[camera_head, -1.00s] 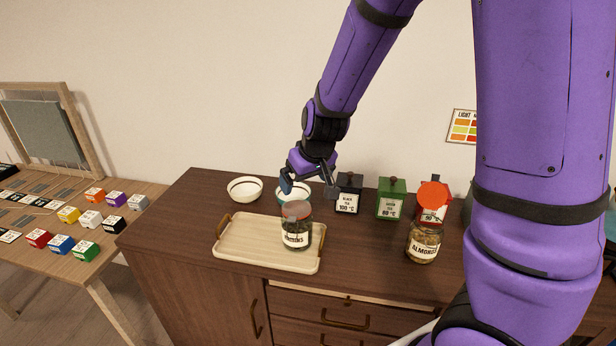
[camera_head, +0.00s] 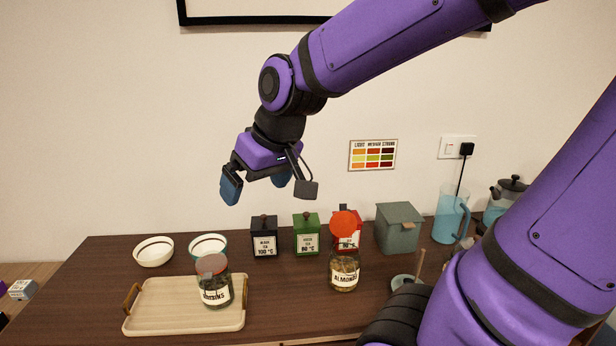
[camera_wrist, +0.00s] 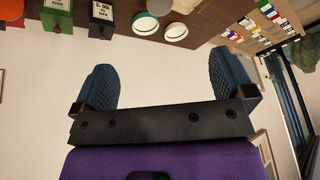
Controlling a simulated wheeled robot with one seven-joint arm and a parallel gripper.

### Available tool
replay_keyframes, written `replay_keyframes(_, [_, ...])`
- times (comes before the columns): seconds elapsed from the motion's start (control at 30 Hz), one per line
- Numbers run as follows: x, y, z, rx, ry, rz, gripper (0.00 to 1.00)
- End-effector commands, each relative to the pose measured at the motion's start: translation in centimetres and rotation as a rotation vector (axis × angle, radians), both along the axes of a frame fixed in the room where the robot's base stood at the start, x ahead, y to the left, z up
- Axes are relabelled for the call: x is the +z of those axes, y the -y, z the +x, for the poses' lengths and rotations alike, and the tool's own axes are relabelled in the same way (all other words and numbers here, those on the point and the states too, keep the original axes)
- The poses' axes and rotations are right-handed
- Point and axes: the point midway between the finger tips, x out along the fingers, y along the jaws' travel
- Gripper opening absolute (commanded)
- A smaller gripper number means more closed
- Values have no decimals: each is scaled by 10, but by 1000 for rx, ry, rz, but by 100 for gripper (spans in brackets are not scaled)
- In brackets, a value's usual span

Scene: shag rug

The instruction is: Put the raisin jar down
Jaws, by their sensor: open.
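The raisin jar (camera_head: 215,283), a glass jar with a reddish lid and a white label, stands upright on the right part of the wooden tray (camera_head: 160,308) in the head view. My gripper (camera_head: 256,188) is open and empty, raised well above the counter and apart from the jar. In the wrist view its two blue padded fingers (camera_wrist: 188,90) are spread with nothing between them.
Two bowls (camera_head: 154,252) sit behind the tray. Black (camera_head: 264,238), green (camera_head: 306,234) and red (camera_head: 347,228) canisters line the back, with a grey-green box (camera_head: 398,228) and a blue pitcher (camera_head: 450,214) further right.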

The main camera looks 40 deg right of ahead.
Motion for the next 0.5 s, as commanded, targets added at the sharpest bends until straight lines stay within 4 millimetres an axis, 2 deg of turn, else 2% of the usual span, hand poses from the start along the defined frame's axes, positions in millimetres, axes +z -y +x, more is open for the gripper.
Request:
replay_keyframes(0.1, [18,7,-32,-24,17,-19,100])
replay_keyframes(0.3, [34,16,-78,-72,29,-60,100])
replay_keyframes(0.5, [38,20,-101,-104,32,-87,100])
